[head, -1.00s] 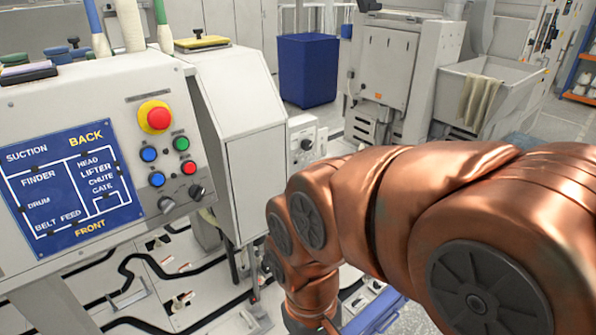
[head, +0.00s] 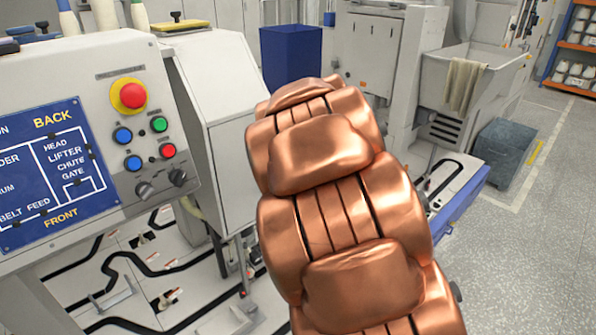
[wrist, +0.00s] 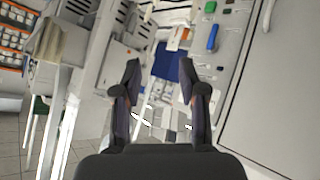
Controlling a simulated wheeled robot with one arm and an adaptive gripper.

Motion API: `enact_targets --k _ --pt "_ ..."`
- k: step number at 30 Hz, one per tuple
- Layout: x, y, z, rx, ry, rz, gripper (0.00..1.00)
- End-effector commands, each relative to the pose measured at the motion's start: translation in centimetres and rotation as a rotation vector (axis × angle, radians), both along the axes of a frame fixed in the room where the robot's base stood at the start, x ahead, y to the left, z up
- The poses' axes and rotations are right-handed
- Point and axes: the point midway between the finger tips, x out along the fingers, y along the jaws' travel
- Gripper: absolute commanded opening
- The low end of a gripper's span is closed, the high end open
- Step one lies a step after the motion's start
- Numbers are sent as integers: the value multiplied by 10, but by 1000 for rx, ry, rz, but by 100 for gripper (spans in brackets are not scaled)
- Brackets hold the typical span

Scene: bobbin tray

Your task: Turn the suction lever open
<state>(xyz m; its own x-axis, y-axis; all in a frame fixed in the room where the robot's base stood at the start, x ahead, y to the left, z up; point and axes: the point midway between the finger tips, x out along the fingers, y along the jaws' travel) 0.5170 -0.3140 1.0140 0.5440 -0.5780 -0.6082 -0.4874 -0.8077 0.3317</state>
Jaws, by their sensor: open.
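My gripper (wrist: 160,75) is open and empty in the wrist view, its two dark fingers apart with a gap between them. A blue handle (wrist: 212,37) shows on a light panel beyond and to the right of the fingers. A green handle (wrist: 210,7) is above it at the top edge. I cannot tell whether either is the suction lever, as no label there is readable. In the head view my copper arm fills the middle and my gripper is not visible. No lever marked suction can be made out there.
A control panel (head: 115,150) with a red stop button (head: 132,95) and blue diagram (head: 55,165) stands at left. A blue bin (head: 290,55) is behind my arm. A machine with a draped cloth (head: 463,85) and a grey crate (head: 503,152) are right. Floor (head: 545,230) is clear at right.

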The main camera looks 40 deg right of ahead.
Motion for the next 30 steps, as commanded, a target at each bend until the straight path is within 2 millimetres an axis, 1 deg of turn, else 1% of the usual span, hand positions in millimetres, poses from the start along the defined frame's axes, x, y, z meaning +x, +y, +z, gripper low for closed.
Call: enact_targets --k 1,4,6,8,9,11,15,18,20,22,27,30 --pt "12 -18 -6 -27 -27 9 42" --pt "37 -44 -8 -75 -99 50 42" --pt "54 -59 -13 -100 -145 86 42" --pt "68 -70 -16 -119 -186 123 42" --pt "78 -76 -20 -128 -214 151 42" --pt "91 -84 -26 -136 -253 195 42" --pt "114 -96 -49 -128 -341 300 42" --pt "129 -97 -67 -104 -408 385 42" --pt "135 -96 -78 -83 -451 438 42" --pt "140 -93 -94 -48 -499 497 42" --pt "143 -78 -125 53 -620 630 42" --pt "141 -68 -135 107 -684 692 42"
